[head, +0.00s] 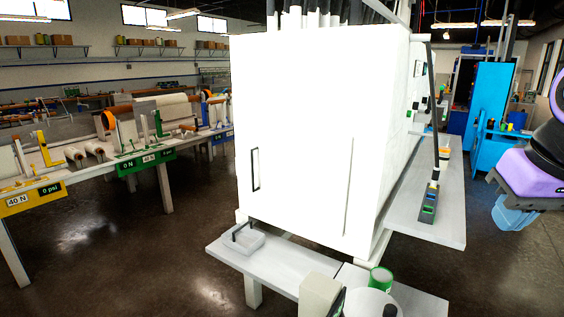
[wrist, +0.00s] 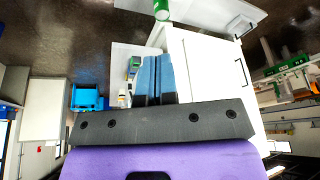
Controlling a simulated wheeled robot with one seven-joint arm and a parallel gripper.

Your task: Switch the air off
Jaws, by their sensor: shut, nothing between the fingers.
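No control labelled as the air switch can be read in these frames. A small dark box with coloured faces (head: 430,203) stands on the grey side shelf (head: 455,228) right of the large white cabinet (head: 310,130). Small dark and green fittings (head: 416,85) sit on the cabinet's right side, seen edge-on. My gripper (head: 512,222) is at the right of the head view, apart from the shelf. Its blue fingers (wrist: 155,75) are together and empty in the wrist view, in front of part of the shelf and cabinet.
A low front bench (head: 275,262) carries a shallow clear tray (head: 243,238) and a green can (head: 381,278). A bench with yellow, green and blue labelled stations (head: 145,160) runs along the left. A blue cabinet (head: 490,100) stands behind at right. Dark floor is open at left.

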